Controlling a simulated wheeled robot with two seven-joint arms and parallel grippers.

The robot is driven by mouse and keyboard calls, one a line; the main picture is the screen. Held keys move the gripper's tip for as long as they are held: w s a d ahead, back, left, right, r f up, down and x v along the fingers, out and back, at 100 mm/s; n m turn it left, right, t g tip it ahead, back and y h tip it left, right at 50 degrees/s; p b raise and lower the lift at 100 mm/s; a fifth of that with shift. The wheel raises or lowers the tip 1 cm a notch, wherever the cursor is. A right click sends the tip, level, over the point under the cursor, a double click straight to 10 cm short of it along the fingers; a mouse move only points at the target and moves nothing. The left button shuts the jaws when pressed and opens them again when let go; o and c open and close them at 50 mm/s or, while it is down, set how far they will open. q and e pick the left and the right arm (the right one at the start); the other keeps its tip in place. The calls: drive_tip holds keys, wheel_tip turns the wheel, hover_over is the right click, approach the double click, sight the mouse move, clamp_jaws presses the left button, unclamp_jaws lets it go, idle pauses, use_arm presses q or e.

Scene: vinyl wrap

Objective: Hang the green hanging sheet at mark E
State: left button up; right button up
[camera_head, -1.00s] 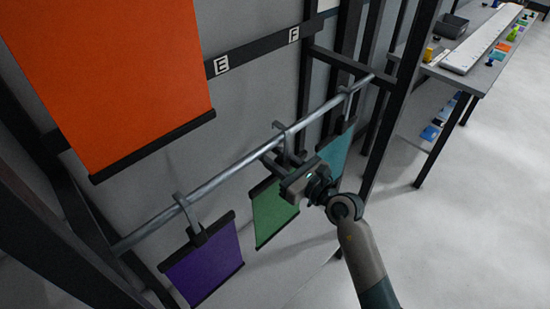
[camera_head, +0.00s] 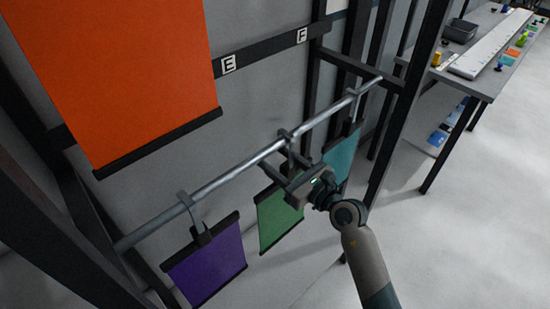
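The green hanging sheet (camera_head: 279,220) hangs below the metal rail (camera_head: 240,170), between the purple and teal sheets. Its grey hook (camera_head: 287,136) sits over the rail. My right gripper (camera_head: 279,163) is at the upper part of this sheet, just below the rail. Its two fingers look spread apart, one on each side of the hook's lower end; I cannot tell whether they touch it. The gripper body covers the sheet's upper right part. Mark E (camera_head: 228,64) is a white label on the dark wall bar, above the rail. My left gripper is not in view.
A purple sheet (camera_head: 207,265) hangs at left on the rail and a teal sheet (camera_head: 341,160) at right. A large orange sheet (camera_head: 120,75) hangs left of mark E. Mark F (camera_head: 302,35) is farther right. Dark posts flank the rail; a table (camera_head: 470,83) stands at right.

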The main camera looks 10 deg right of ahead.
drive_tip(key=shift+s, duration=0.1)
drive_tip(key=b+v, duration=0.5)
drive_tip(key=v, duration=1.2)
drive_tip(key=shift+d, duration=0.15)
drive_tip(key=shift+f, duration=0.2)
